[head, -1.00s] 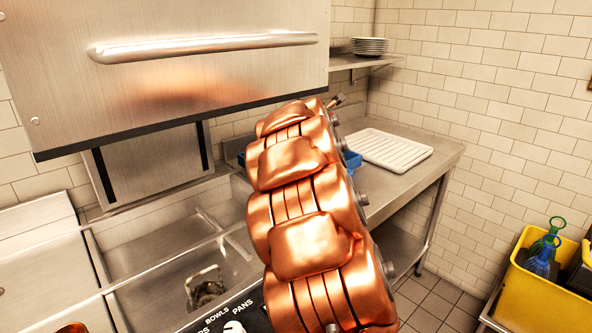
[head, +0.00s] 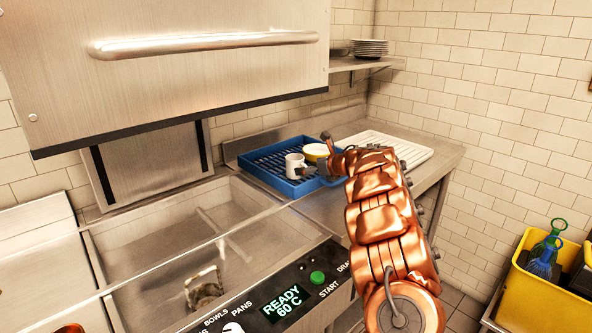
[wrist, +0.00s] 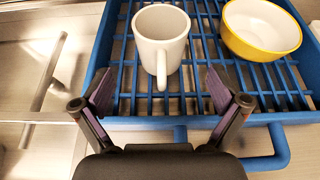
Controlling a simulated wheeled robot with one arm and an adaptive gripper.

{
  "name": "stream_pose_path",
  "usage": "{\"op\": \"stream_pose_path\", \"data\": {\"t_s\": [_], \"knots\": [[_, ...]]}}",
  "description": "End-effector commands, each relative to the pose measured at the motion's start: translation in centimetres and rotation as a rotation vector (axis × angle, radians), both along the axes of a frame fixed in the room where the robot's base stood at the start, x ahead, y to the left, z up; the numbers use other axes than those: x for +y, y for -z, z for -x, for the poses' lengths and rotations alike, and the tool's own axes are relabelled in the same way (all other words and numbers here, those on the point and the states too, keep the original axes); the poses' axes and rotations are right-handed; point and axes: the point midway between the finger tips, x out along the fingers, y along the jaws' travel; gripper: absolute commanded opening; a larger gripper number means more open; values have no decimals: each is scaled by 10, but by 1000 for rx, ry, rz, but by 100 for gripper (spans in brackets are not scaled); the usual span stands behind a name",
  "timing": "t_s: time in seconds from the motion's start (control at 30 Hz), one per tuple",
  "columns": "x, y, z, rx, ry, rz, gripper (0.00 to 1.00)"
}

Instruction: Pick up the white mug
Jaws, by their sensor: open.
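The white mug (head: 295,165) stands upright in the blue rack (head: 262,172) on the steel counter. In the wrist view the mug (wrist: 160,38) is straight ahead, with its handle pointing toward my gripper (wrist: 160,90). My gripper is open and empty, its two fingers spread on either side of the handle's line, just short of the mug's body. I cannot tell whether anything touches. In the head view my gripper (head: 318,168) is small and partly hidden by my copper arm, close to the mug's right.
A yellow and white bowl (head: 316,152) sits in the rack right of the mug. The rack has a raised blue rim and handle (wrist: 280,150). A white ribbed drainboard (head: 400,148) lies behind. A sink (head: 200,230) and a steel hood (head: 165,65) are at left.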

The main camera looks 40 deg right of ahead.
Motion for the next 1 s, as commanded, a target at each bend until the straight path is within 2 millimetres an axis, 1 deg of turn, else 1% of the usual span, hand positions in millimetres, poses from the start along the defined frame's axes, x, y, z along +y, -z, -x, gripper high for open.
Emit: {"op": "stream_pose_path", "data": {"t_s": [0.2,0.47,0.77,1.0], "knots": [[1,4,-16,-2,-2,-4,97],[0,5,-28,-2,0,-2,97],[-2,6,-51,-4,-1,-5,97],[-3,15,-65,-2,2,-5,97]]}}
